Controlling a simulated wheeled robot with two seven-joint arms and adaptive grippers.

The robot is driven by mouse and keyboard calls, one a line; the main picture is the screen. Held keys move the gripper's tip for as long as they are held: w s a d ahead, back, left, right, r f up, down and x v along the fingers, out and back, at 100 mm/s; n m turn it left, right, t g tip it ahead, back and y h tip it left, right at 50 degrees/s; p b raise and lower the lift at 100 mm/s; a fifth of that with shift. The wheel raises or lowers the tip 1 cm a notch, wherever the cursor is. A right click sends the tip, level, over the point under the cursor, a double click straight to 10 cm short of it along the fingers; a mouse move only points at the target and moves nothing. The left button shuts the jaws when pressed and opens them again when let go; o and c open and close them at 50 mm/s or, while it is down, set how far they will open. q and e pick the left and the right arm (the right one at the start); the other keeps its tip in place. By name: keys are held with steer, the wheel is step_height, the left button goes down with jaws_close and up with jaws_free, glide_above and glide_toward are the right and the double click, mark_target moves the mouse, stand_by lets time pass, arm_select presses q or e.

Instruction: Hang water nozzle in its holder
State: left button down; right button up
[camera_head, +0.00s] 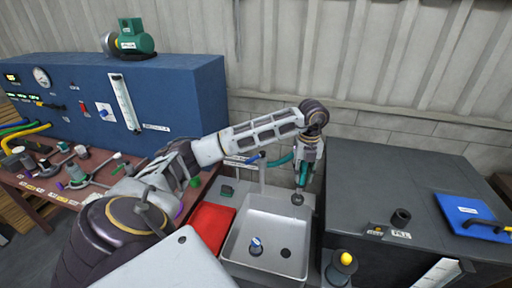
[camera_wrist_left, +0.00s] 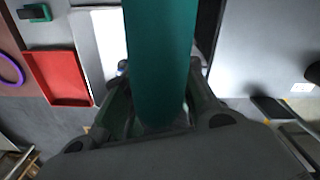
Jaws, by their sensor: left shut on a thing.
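My left gripper (camera_head: 306,165) is shut on the green water nozzle (camera_head: 303,176), above the right rim of the sink (camera_head: 238,258). The nozzle hangs down with a round grey head (camera_head: 297,198) at its lower end. In the left wrist view the nozzle's green body (camera_wrist_left: 160,55) fills the middle, between the fingers of my left gripper (camera_wrist_left: 162,118). A short black cup-like ring (camera_head: 401,217), possibly the holder, stands on the dark cabinet to the right, apart from the nozzle. My right gripper is not in view.
A red tray (camera_head: 212,226) lies left of the sink. A yellow-topped black item (camera_head: 342,266) stands in front. The blue panel (camera_head: 180,95) is at the left.

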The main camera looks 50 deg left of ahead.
mark_target(301, 184)
arm_select(q)
steer(key=shift+f+b, duration=0.65)
steer(key=shift+f, duration=0.45)
stand_by(0.3)
steer(key=shift+f+b, duration=0.8)
steer(key=shift+f, duration=0.45)
steer(key=shift+f+b, duration=0.8)
steer(key=shift+f, duration=0.5)
steer(key=c, duration=1.1)
jaws_free()
steer(key=shift+r, duration=0.15)
steer(key=shift+r, duration=5.85)
